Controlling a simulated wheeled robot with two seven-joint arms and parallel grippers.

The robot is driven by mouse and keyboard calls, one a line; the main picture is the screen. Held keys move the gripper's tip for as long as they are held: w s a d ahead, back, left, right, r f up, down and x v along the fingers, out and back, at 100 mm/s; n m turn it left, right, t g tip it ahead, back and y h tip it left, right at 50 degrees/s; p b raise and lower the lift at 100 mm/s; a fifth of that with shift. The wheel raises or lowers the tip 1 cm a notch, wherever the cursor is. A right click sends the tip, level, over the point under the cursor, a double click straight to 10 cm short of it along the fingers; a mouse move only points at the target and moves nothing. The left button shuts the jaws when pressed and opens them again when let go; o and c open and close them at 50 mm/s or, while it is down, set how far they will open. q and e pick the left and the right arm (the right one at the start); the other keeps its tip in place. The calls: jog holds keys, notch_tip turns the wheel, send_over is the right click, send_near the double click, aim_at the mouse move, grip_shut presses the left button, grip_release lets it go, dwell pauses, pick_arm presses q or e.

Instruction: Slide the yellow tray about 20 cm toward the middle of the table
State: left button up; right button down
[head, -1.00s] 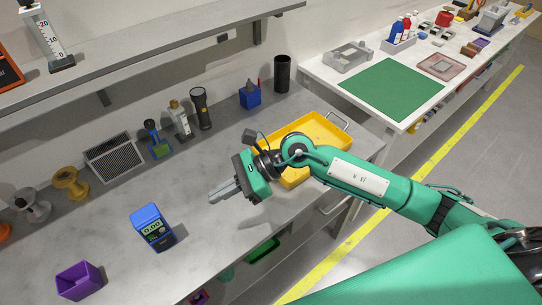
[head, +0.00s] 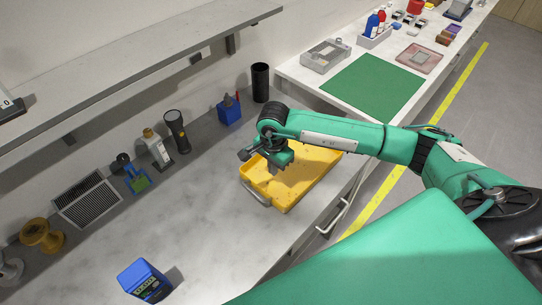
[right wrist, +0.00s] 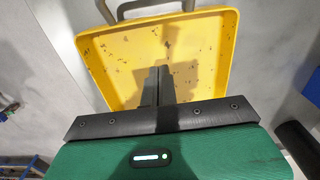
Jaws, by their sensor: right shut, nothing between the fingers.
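The yellow tray (head: 292,192) lies on the grey bench toward its right end, near the front edge. A grey handle (head: 257,197) shows at its left end. My right gripper (head: 283,165) is over the tray, pointing down, and its arm hides part of the tray. In the right wrist view the fingers (right wrist: 159,72) are shut together with nothing between them, over the tray floor (right wrist: 190,55). I cannot tell whether the fingertips touch the tray. A tray handle (right wrist: 150,6) shows at the top of that view. My left gripper is not in view.
A blue holder (head: 229,110), black cylinder (head: 260,83), flashlight (head: 177,132) and bottle (head: 156,148) stand along the wall. A blue meter (head: 144,280) stands at the front left. The bench (head: 190,215) between meter and tray is clear. A shelf (head: 150,60) hangs above.

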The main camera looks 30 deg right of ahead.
aim_at(264, 184)
notch_tip(264, 184, down, 4)
jog(key=shift+w+r+p, duration=0.1)
jog(key=shift+p, duration=0.5)
jog(key=shift+s+a+p, duration=0.2)
jog(key=shift+a+p, duration=0.2)
jog(key=shift+a, duration=0.15)
jog(key=shift+s+a+p, duration=0.2)
jog(key=shift+a+p, duration=0.15)
jog(key=shift+a, duration=0.15)
jog(key=shift+s+a, duration=0.15)
jog(key=shift+a, duration=0.2)
jog(key=shift+s+a+p, duration=0.1)
jog(key=shift+a+p, duration=0.2)
jog(key=shift+a, duration=0.05)
jog(key=shift+a+f, duration=0.1)
jog(key=shift+f, duration=0.1)
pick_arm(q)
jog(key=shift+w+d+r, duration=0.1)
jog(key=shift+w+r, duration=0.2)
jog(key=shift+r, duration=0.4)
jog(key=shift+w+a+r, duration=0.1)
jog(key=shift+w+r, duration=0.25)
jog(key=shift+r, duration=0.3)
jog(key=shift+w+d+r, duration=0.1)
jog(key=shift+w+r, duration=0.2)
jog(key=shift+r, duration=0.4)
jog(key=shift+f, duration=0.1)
pick_arm(e)
jog(key=shift+f, duration=0.1)
